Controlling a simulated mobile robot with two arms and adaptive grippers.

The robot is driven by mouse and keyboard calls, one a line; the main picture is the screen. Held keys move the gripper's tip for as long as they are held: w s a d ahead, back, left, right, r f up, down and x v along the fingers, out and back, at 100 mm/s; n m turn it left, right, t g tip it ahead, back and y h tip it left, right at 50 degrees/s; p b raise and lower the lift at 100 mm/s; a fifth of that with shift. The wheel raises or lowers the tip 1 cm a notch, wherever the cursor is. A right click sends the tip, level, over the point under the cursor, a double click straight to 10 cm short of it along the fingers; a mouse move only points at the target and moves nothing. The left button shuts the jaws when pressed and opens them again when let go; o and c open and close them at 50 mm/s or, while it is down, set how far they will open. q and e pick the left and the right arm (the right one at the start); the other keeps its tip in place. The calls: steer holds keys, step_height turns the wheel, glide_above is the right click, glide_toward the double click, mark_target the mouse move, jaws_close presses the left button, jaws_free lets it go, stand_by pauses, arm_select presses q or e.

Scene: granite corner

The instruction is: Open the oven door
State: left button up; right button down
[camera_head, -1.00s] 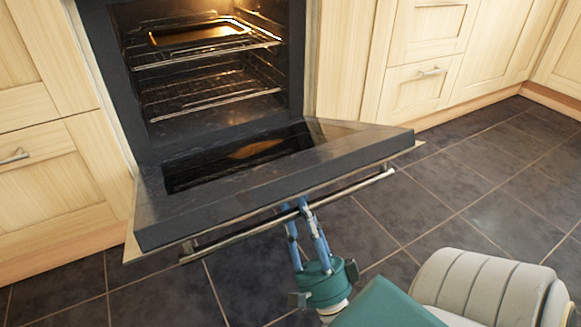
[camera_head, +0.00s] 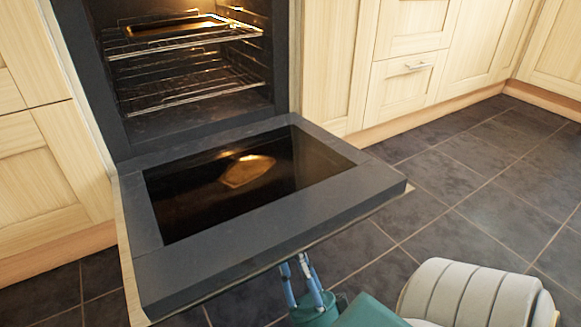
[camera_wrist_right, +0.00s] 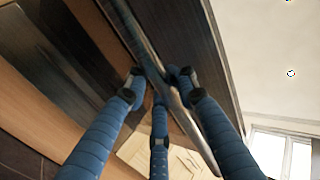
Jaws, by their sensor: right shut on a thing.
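The oven door (camera_head: 370,194) is swung down and lies nearly level in front of the oven (camera_head: 190,127), with its dark glass facing up. The oven inside is lit and open. My right gripper (camera_head: 303,262) is below the door's front edge, its fingertips hidden by the door in the head view. In the right wrist view its blue fingers (camera_wrist_right: 155,85) are closed around the metal handle bar (camera_wrist_right: 140,40). The handle is hidden under the door in the head view. My left gripper is not in view.
Wire racks (camera_head: 190,90) and a baking tray (camera_head: 175,26) are inside the oven. Pale wooden cabinets (camera_head: 325,70) stand on both sides. The dark tiled floor (camera_head: 470,190) to the right of the door is clear.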

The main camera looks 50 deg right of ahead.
steer(key=shift+s+a, duration=0.15)
steer(key=shift+s, duration=0.1)
steer(key=c, duration=1.4)
jaws_free()
steer(key=shift+c, duration=0.2)
steer(key=shift+h, duration=0.3)
